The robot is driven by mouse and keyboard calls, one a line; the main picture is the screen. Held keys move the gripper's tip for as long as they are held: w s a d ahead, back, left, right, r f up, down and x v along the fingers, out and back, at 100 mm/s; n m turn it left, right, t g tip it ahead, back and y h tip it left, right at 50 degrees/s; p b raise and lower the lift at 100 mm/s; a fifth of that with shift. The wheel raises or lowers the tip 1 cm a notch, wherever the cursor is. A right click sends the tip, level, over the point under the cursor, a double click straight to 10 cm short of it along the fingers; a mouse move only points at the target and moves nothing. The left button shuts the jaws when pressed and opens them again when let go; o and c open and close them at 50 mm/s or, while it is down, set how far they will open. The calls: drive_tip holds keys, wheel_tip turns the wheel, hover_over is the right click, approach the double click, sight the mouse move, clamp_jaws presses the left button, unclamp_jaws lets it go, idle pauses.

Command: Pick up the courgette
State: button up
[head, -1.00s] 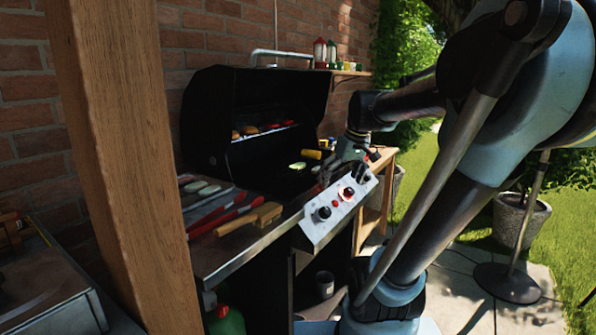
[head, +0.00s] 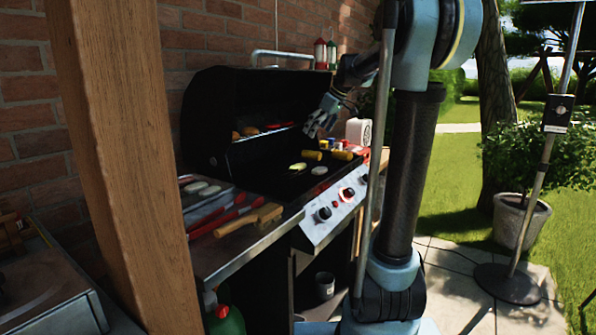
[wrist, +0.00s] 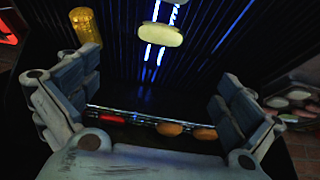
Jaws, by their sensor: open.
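Pale green courgette slices lie on the black grill. One slice (head: 298,166) is left of the yellow corn, and another pale slice (head: 319,170) lies just right of it. In the wrist view one slice (wrist: 161,35) shows near the top middle, with part of a second at the top edge. My gripper (head: 320,122) is open and empty above the grill, apart from the slices. In the wrist view its two fingers (wrist: 160,95) stand wide apart, with only the grill and rack between them. I cannot tell which slice is the named courgette.
Yellow corn (head: 312,155) lies by the slices. The open black hood (head: 225,105) and a rack with buns (head: 250,131) stand behind. A tray with pale slices (head: 209,190) and red-handled tongs (head: 225,213) lie left. A wooden post (head: 130,170) stands in the foreground.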

sight(298, 165)
drive_tip(key=x, duration=1.6)
drive_tip(key=shift+s+d, duration=0.15)
drive_tip(key=shift+c, duration=0.2)
drive_tip(key=c, duration=1.1)
